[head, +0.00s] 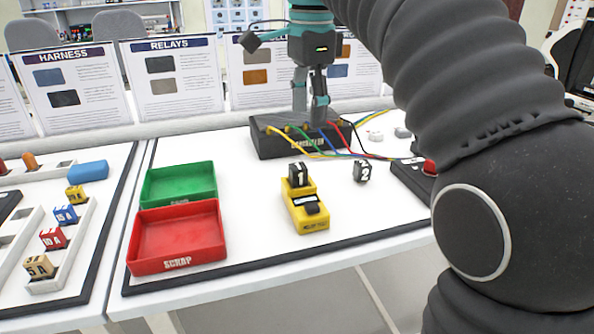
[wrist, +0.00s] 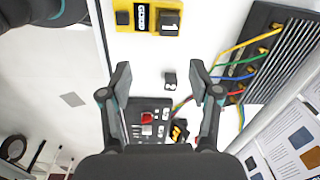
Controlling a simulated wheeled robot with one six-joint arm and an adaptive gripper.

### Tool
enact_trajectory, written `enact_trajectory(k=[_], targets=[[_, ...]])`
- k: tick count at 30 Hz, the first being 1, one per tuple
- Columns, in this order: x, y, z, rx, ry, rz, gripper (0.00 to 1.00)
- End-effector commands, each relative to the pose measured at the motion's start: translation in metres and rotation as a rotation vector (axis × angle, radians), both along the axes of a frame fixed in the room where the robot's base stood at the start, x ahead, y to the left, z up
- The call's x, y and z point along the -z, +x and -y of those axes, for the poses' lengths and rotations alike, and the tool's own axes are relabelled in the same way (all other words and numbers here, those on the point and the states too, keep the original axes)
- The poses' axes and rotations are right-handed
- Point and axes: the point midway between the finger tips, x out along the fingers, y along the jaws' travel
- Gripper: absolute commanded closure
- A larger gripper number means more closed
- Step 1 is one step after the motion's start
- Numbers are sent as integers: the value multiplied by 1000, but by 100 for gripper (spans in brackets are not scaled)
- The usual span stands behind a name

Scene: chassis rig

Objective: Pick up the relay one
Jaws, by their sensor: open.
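Relay one (head: 298,175), a small black block marked 1, sits on the back end of the yellow tester (head: 308,218). In the wrist view, relay one (wrist: 169,22) is at the top, on the right end of the yellow tester (wrist: 126,25).
Relay two (head: 361,173) stands on the white table right of the tester and shows between my fingers in the wrist view (wrist: 170,80). Red (head: 178,240) and green (head: 178,185) trays are left. The black wired box (head: 285,142) is behind. Clear table surrounds the tester.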

Motion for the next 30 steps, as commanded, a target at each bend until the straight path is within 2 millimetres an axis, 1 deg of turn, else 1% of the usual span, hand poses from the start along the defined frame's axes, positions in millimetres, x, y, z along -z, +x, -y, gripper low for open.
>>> enact_trajectory(k=[1,3,5,8,11,14,15,18,21,24,30], targets=[[-2,5,-6,28,-2,-11,38],[-5,8,-11,67,-5,-25,38],[-6,10,-13,88,-7,-31,38],[-3,10,-15,104,-9,-37,38],[8,10,-15,107,-9,-38,38],[23,9,-15,106,-10,-40,38],[32,10,-15,106,-10,-39,38],[50,9,-15,105,-10,-39,38],[65,10,-15,105,-9,-37,38],[74,10,-15,104,-9,-36,38],[85,11,-15,104,-9,-36,38]])
